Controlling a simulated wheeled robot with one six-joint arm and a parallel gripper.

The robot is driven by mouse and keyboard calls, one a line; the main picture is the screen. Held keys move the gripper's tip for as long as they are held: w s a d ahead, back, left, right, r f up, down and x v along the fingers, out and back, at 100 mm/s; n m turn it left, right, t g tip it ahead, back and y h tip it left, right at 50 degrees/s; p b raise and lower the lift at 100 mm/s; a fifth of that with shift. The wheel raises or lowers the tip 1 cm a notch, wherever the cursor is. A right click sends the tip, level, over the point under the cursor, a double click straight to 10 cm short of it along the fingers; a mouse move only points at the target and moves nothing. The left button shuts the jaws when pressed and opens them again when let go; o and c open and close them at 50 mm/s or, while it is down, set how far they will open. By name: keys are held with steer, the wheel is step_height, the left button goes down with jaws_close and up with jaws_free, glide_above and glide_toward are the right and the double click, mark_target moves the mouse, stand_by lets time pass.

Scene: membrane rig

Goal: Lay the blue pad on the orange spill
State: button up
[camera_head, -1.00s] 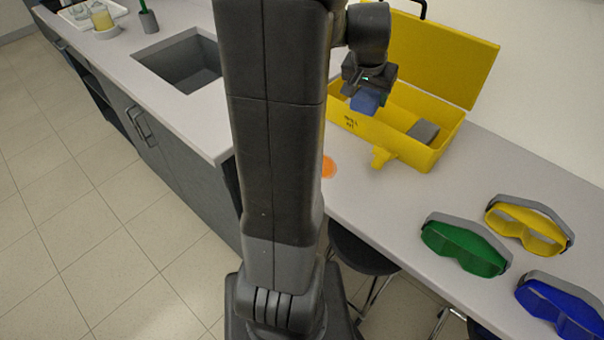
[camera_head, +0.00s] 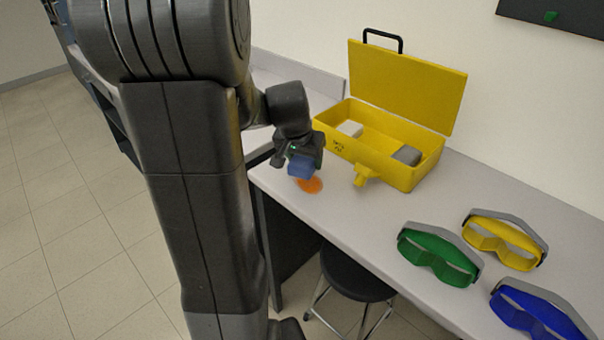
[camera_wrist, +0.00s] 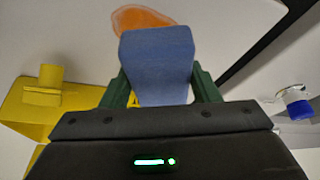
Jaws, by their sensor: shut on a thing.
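My gripper (camera_head: 300,160) is shut on the blue pad (camera_head: 302,167). In the wrist view the blue pad (camera_wrist: 157,62) sits between the two green fingers. The orange spill (camera_head: 311,185) is a flat patch on the bench top, just below and in front of the pad in the head view. In the wrist view the spill (camera_wrist: 130,18) shows beyond the pad's far edge, and the pad hides part of it. The pad looks held above the bench; the exact gap cannot be told.
The open yellow box (camera_head: 400,172) stands behind, right of my gripper, with a white block (camera_head: 350,129) and a grey block (camera_head: 407,155) inside. Green goggles (camera_head: 438,254), yellow goggles (camera_head: 502,243) and blue goggles (camera_head: 537,312) lie at the right. A black stool (camera_head: 352,275) stands below the bench's front edge.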

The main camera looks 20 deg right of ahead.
mark_target(304, 182)
steer(key=shift+f, duration=2.1)
steer(key=shift+f, duration=0.1)
steer(key=o, duration=1)
steer(key=shift+b, duration=0.3)
steer(key=shift+c, duration=0.2)
steer(key=shift+s+a+r, duration=0.1)
steer(key=shift+r, duration=0.45)
steer(key=v, duration=1.1)
steer(key=shift+p, duration=0.45)
steer(key=shift+s, duration=0.1)
